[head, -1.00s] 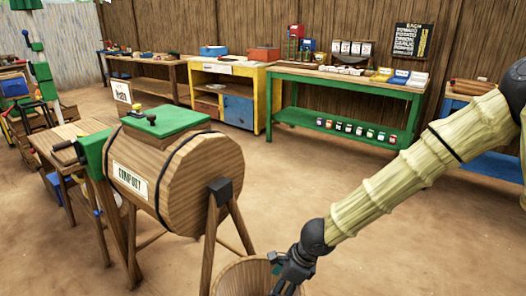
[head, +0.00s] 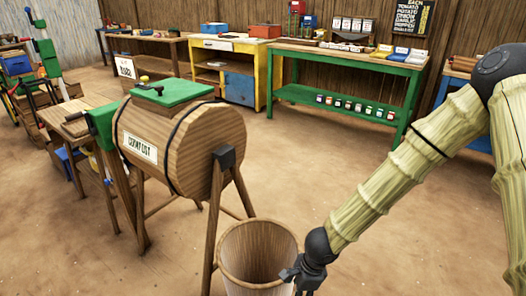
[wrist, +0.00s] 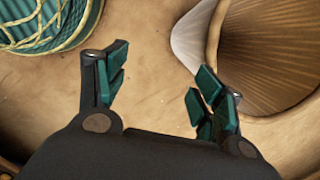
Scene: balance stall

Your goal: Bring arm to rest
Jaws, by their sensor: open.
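My gripper (head: 306,278) hangs low at the end of my arm, at the right rim of a wooden bucket (head: 258,242) in the head view. In the wrist view my gripper (wrist: 157,85) is open, its teal finger pads wide apart with only bare tan floor between them. The bucket (wrist: 270,50) shows at upper right there, beside the right finger; I cannot tell whether they touch. My arm reaches down from the right side of the head view, bent at a joint near the upper right.
A wooden compost barrel (head: 185,140) with a green lid stands on legs left of the bucket. A green table (head: 350,60) and a yellow cabinet (head: 222,65) line the back wall. A teal object with cord (wrist: 45,22) lies at upper left in the wrist view. Floor in the middle is clear.

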